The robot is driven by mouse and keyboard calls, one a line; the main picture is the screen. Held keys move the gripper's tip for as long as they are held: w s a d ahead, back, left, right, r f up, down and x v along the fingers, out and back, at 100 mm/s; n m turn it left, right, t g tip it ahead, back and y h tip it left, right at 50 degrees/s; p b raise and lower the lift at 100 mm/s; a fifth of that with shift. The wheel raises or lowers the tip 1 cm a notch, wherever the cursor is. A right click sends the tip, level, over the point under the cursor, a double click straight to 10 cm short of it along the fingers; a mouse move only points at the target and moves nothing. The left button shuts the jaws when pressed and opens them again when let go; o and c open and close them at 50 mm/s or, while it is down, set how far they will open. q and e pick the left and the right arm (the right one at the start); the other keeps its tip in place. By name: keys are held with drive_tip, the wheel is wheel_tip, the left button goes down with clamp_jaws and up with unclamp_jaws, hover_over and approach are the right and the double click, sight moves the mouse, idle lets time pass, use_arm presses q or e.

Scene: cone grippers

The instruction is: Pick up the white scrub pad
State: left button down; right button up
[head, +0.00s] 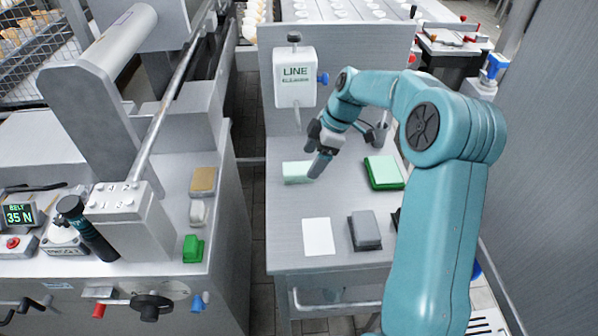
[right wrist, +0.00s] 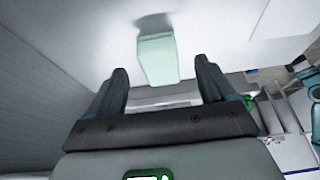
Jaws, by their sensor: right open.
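A pale, whitish-mint pad (head: 296,172) lies flat on the grey metal bench below the LINE box; it fits the white scrub pad best. My right gripper (head: 319,166) points down just right of it and hides part of its right end. In the right wrist view the pad (right wrist: 158,58) shows between and beyond the two dark fingers of my open right gripper (right wrist: 161,66). Nothing is held. I cannot tell how far the fingertips are above the bench. My left gripper is not in view.
The LINE box (head: 295,78) stands behind. On the left bench are tan (head: 203,180), off-white (head: 198,213) and green (head: 193,249) pieces.

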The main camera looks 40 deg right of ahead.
sight(306, 167)
drive_tip(key=x, duration=0.4)
drive_tip(key=shift+w, duration=0.1)
drive_tip(key=c, duration=1)
drive_tip(key=shift+c, duration=0.6)
drive_tip(key=shift+r, duration=0.2)
